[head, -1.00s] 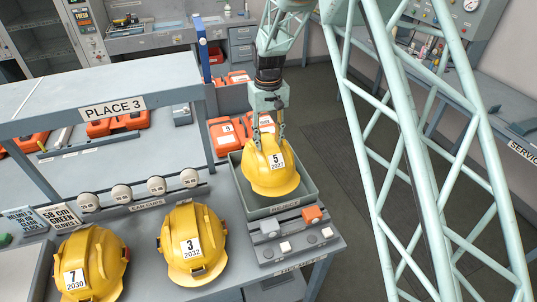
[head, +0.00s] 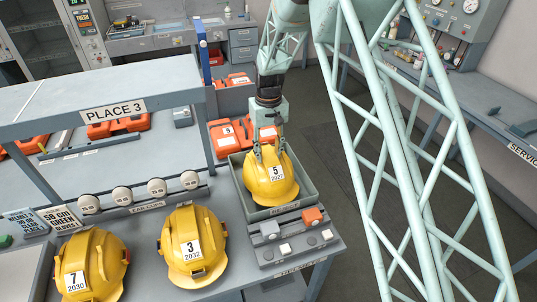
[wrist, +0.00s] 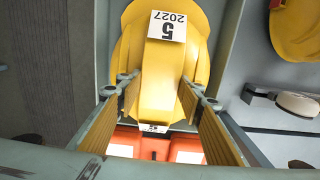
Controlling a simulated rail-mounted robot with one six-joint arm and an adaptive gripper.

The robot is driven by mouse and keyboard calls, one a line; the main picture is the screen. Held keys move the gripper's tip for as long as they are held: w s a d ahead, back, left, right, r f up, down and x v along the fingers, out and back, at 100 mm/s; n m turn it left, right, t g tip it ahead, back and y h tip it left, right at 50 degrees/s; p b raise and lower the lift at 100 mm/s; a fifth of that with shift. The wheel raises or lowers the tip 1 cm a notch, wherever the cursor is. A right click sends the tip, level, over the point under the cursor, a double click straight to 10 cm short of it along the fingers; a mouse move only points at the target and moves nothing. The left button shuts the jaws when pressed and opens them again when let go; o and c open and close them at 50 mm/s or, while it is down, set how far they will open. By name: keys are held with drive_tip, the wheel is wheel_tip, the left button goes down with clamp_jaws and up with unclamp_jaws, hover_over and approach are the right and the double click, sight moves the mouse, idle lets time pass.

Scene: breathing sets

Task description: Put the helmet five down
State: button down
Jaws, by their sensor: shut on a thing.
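The yellow helmet five (head: 270,184), labelled 5 2027, is in or just over the grey tray (head: 243,208) marked REJECT at the bench's right end. I cannot tell whether it touches the tray floor. My gripper (head: 269,148) is above its back part, shut on it. In the wrist view the helmet (wrist: 150,60) shows label up, with the two fingers (wrist: 160,92) on either side of its ridge.
Helmet three (head: 193,247) and helmet seven (head: 91,266) stand on the bench to the left. A button panel (head: 292,238) lies in front of the tray. Orange cases (head: 228,135) lie behind.

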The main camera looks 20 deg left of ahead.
drive_tip(key=shift+f, duration=0.45)
drive_tip(key=c, duration=1.8)
unclamp_jaws()
drive_tip(key=shift+c, duration=0.2)
drive_tip(key=shift+r, duration=0.2)
wheel_tip(320, 180, up, 12)
drive_tip(key=shift+b, duration=0.4)
